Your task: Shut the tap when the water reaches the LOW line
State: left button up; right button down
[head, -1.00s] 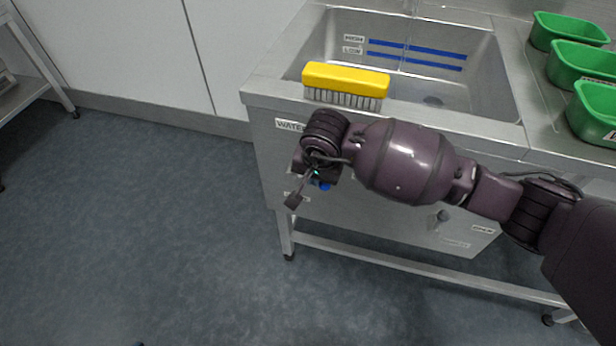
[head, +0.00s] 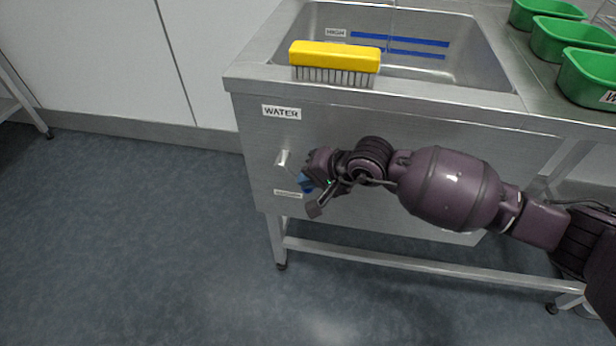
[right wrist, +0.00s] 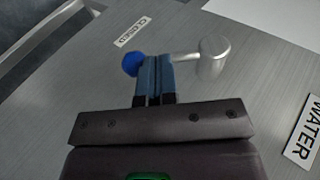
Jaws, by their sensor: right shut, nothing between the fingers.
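The tap's metal hub (head: 283,158) is on the sink's front panel under the WATER label (head: 281,112). In the right wrist view the hub (right wrist: 213,55) has a lever running left to a blue knob (right wrist: 132,64), beside the CLOSED label (right wrist: 132,32). My right gripper (right wrist: 156,62) is shut and empty. Its blue fingertips lie across the lever near the knob; I cannot tell whether they touch it. The right gripper (head: 306,181) hides most of the lever in the head view. The lower blue line (head: 418,54) shows in the basin; the water level is unclear.
A yellow brush (head: 335,56) lies on the sink's front rim and hides the lower line's label. The upper line has a HIGH label (head: 335,32). Green bins (head: 590,78) stand at the right. Floor left of the sink is clear.

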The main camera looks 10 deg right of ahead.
jog(key=shift+a+f+t+y+b, duration=0.2)
jog(key=shift+f+t+y+b, duration=0.4)
jog(key=shift+f+y, duration=0.5)
jog(key=shift+w+a, duration=0.1)
jog(key=shift+a, duration=0.05)
pick_arm(q)
jog(key=shift+w+d+r+m, duration=0.15)
jog(key=shift+w+m, duration=0.15)
jog(key=shift+w, duration=0.2)
pick_arm(e)
jog(key=shift+x, duration=1.15)
pick_arm(q)
jog(key=shift+s+d, duration=0.1)
pick_arm(e)
jog(key=shift+s+a+f, duration=0.15)
jog(key=shift+s+a, duration=0.05)
jog(key=shift+s, duration=0.05)
